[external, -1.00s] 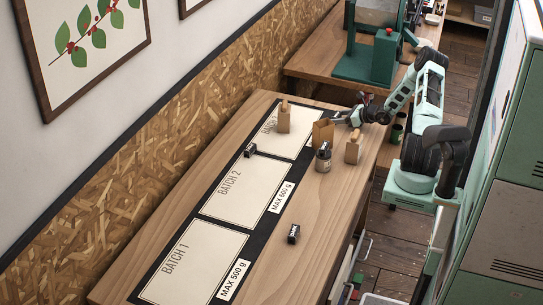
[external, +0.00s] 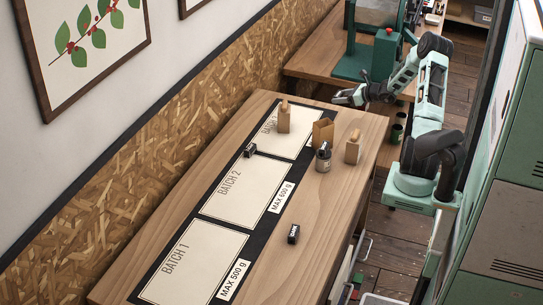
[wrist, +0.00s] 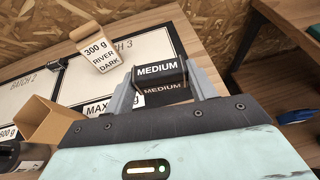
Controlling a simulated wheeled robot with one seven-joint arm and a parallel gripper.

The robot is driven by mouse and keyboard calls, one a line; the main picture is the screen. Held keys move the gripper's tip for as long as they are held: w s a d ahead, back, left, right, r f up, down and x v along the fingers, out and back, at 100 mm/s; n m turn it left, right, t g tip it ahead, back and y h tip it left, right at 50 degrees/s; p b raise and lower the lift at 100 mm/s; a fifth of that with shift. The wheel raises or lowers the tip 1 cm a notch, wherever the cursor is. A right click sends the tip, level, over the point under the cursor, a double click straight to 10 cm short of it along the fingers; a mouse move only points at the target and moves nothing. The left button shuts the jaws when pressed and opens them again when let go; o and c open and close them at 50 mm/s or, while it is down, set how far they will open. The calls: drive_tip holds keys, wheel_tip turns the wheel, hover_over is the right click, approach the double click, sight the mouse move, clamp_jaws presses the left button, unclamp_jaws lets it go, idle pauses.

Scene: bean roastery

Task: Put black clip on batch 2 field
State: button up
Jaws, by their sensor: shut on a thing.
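My gripper (external: 343,98) is raised over the far right end of the bench. In the wrist view my gripper (wrist: 160,88) is shut on a black piece (wrist: 160,71) with white MEDIUM labels. I cannot tell for sure whether this is the black clip. The pale batch 2 field (external: 246,188) lies mid-bench, and part of it shows at the left of the wrist view (wrist: 17,96). A small black piece (external: 249,150) sits at its far left corner. Another black piece with a white label (external: 293,233) lies on bare wood near the front edge.
The batch 3 field (external: 291,142) holds a bag (external: 284,118), labelled RIVER DARK in the wrist view (wrist: 96,47). An open paper bag (external: 322,132), a dark-lidded jar (external: 323,162) and another bag (external: 352,150) stand nearby. The batch 1 field (external: 195,260) is clear.

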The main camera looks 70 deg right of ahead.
drive_tip(key=r, duration=0.5)
drive_tip(key=shift+w+a+r, duration=0.25)
drive_tip(key=shift+w+a, duration=0.05)
drive_tip(key=shift+a, duration=0.05)
drive_tip(key=w+a+n+y, duration=0.5)
drive_tip(key=w+a, duration=0.7)
drive_tip(key=a, duration=0.4)
drive_tip(key=n+g+y+p, duration=0.2)
drive_tip(key=n+g+y, duration=0.6)
drive_tip(key=n+y, duration=0.15)
hover_over(252, 204)
drive_tip(key=shift+h, duration=0.35)
wheel_tip(252, 204, down, 10)
drive_tip(key=shift+f, duration=0.1)
drive_tip(key=shift+w+f, duration=0.1)
drive_tip(key=shift+f, duration=2.4)
